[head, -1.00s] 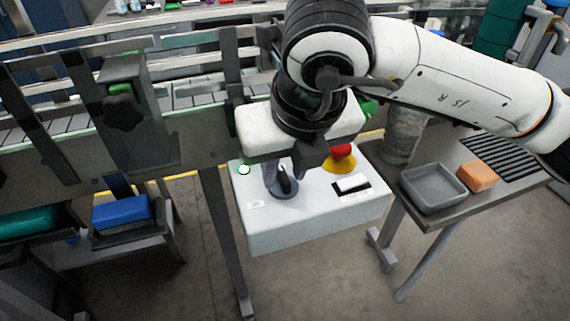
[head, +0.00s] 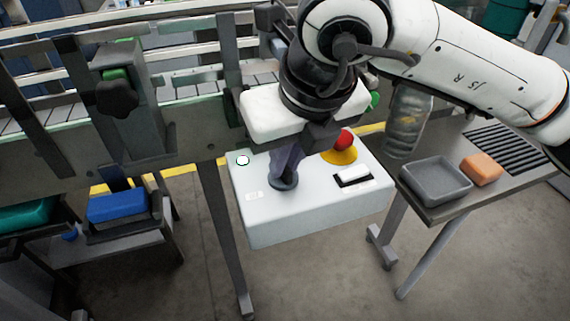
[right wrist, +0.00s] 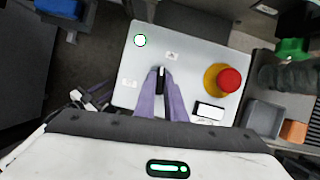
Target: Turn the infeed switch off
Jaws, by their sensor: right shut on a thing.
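The infeed switch is a dark rotary knob on a round base (head: 285,184) on top of the pale control box (head: 310,222). In the right wrist view the black knob (right wrist: 161,74) sits between my right gripper's purple fingers. My right gripper (head: 283,178) is shut on the knob from above, and its fingers hide most of it in the head view. The box top also carries a lit white-green round lamp (head: 243,160), a red mushroom button (head: 343,139) on a yellow base, and a white rocker (head: 354,175). My left gripper is not in view.
A table on the right holds a grey tray (head: 436,198) and an orange block (head: 481,169). A conveyor (head: 190,120) runs behind the box. A blue bin (head: 118,207) stands on a low stand at left. Floor in front of the box is clear.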

